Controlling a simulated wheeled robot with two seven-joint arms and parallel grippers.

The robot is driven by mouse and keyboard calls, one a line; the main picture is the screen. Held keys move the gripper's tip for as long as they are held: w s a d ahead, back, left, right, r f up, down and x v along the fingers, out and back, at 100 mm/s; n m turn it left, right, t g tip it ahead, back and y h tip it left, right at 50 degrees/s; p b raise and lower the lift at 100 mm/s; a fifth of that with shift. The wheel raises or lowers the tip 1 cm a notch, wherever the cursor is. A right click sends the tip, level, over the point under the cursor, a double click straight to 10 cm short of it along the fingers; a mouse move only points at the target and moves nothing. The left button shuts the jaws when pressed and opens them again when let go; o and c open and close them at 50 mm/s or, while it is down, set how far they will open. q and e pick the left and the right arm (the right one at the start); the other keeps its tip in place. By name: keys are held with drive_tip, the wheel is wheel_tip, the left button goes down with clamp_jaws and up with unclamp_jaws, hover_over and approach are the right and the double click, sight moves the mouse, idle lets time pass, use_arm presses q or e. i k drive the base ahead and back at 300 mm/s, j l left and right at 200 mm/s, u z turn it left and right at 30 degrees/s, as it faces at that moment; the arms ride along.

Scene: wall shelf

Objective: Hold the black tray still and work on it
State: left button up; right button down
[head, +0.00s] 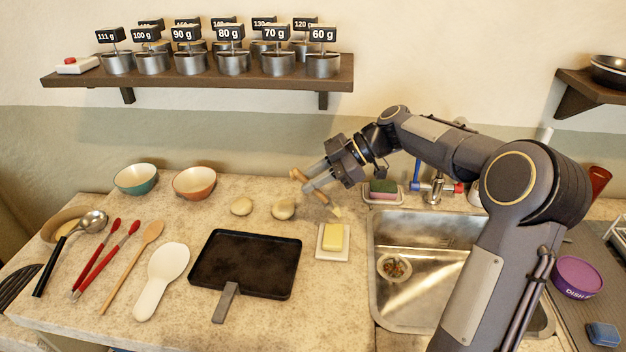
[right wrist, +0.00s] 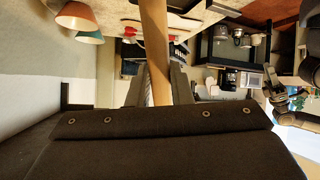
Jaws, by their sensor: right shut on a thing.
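The black tray (head: 246,262) lies flat on the counter left of the sink, its handle (head: 226,301) toward the front edge. It looks empty and no gripper touches it. My right gripper (head: 310,180) is above the counter, behind and right of the tray. It is shut on a wooden brush (head: 298,175) with a pale tip, held tilted with the tip low and to the right. In the right wrist view the brush's wooden handle (right wrist: 155,50) runs up between the fingers. Yellow butter (head: 333,236) sits on a small white dish (head: 333,256) beside the tray.
Two dough balls (head: 241,206) (head: 284,208) lie behind the tray. A green bowl (head: 136,180) and an orange bowl (head: 195,184) stand farther back. A white spoon rest (head: 162,280) and several utensils lie left. The sink (head: 430,250) is right. A wall shelf (head: 200,76) holds labelled tins.

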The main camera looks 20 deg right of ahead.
sight(233, 263)
drive_tip(key=k, duration=1.5)
